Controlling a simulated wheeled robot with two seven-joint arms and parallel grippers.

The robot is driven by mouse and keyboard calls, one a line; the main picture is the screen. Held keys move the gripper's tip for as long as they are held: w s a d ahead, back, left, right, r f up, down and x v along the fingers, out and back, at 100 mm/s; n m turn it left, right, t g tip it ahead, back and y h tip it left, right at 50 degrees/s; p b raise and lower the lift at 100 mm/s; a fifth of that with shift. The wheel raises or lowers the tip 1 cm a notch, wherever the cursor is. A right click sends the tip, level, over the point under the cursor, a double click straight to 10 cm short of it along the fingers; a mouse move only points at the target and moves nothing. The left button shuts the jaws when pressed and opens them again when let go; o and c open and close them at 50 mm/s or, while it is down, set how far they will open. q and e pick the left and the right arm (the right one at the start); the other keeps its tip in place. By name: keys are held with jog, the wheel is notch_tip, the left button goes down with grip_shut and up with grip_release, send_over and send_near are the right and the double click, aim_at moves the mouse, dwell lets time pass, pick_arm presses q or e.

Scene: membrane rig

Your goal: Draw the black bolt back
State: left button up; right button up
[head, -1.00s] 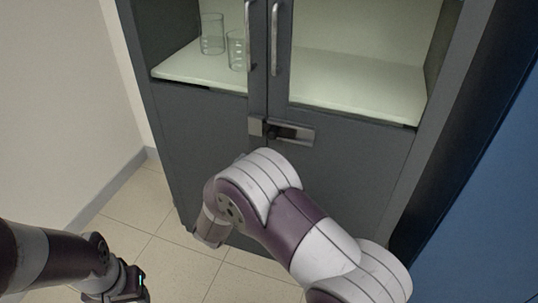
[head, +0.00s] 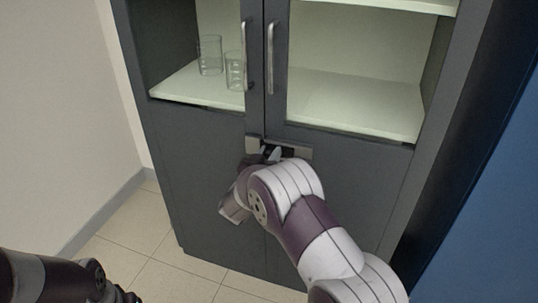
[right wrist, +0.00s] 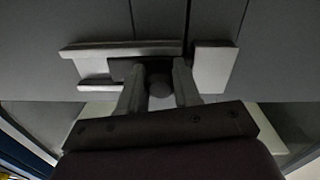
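The black bolt (right wrist: 126,72) is on a light grey plate (right wrist: 120,50) on one cabinet door. The plate also shows in the head view (head: 297,151). A pale keeper block (right wrist: 213,67) is on the other door, across the seam. The bolt's round dark knob (right wrist: 160,88) sits between the two fingers of my right gripper (right wrist: 159,82), one finger close on each side. I cannot tell whether they press on it. A finger hides the bolt's end by the keeper. My left gripper (head: 124,297) is at the bottom left, mostly cut off.
The grey cabinet (head: 345,185) has two upright handles (head: 270,58) above the bolt. Two glass beakers (head: 209,55) stand on a shelf behind the left door. A blue surface (head: 490,190) is close on the right. Floor (head: 150,270) is clear at left.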

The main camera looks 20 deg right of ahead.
aim_at(291, 150)
grip_shut()
jog(key=s+d, duration=0.1)
jog(key=d, duration=0.1)
jog(key=s+d+p, duration=0.1)
jog(key=d, duration=0.1)
jog(key=shift+s+r, duration=0.1)
jog(key=shift+s, duration=0.2)
jog(key=shift+o, duration=1.9)
grip_release()
jog(key=o, duration=0.4)
jog(key=shift+s+d, duration=0.1)
jog(key=shift+s, duration=0.05)
